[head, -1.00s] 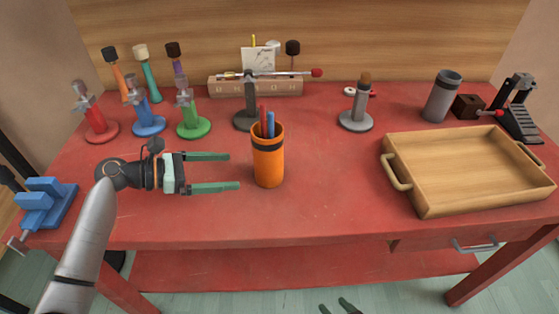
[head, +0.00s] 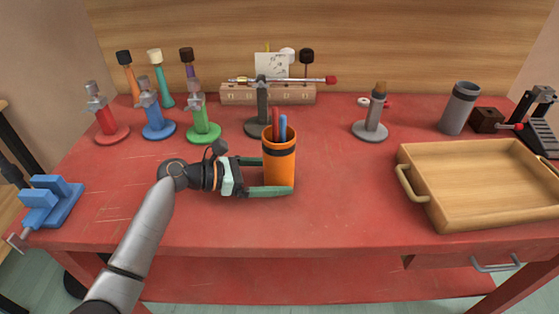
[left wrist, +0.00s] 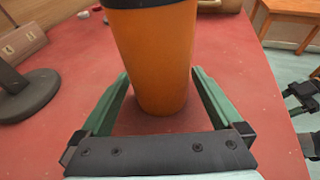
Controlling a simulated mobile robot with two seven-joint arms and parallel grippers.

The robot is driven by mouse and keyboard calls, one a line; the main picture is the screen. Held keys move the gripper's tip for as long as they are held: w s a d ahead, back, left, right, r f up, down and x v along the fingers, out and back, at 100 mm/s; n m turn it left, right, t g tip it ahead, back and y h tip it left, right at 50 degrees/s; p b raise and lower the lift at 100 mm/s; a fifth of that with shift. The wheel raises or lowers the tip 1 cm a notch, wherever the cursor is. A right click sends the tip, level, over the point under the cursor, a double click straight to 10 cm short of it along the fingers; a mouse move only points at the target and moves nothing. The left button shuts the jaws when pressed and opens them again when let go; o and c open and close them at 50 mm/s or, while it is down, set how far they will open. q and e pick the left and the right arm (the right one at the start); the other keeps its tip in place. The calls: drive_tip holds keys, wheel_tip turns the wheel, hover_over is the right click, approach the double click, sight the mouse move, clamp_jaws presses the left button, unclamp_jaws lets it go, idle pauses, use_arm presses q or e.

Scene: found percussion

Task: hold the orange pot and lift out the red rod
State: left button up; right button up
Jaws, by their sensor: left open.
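The orange pot (head: 280,168) stands upright on the red table with a dark band near its rim. The red rod (head: 275,121) leans in it beside a blue rod (head: 283,126), both tops above the rim. My left gripper (head: 279,176) is open around the pot's lower part, one green finger in front, the other partly hidden behind. In the left wrist view the pot (left wrist: 158,60) stands between the spread fingers, with gaps near its base; its top is out of view. A dark shape at that view's right edge appears to be my right gripper (left wrist: 304,92), only partly shown.
A wooden tray (head: 480,185) stands at the right. A grey stand (head: 262,108) is behind the pot. Red, blue and green stands (head: 203,131) are at back left. A blue vise (head: 50,200) is at the left edge. The table front right of the pot is clear.

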use_arm(q)
drive_tip(key=shift+d, duration=0.1)
drive_tip(key=shift+c, duration=0.2)
drive_tip(key=c, duration=0.7)
idle(1.2)
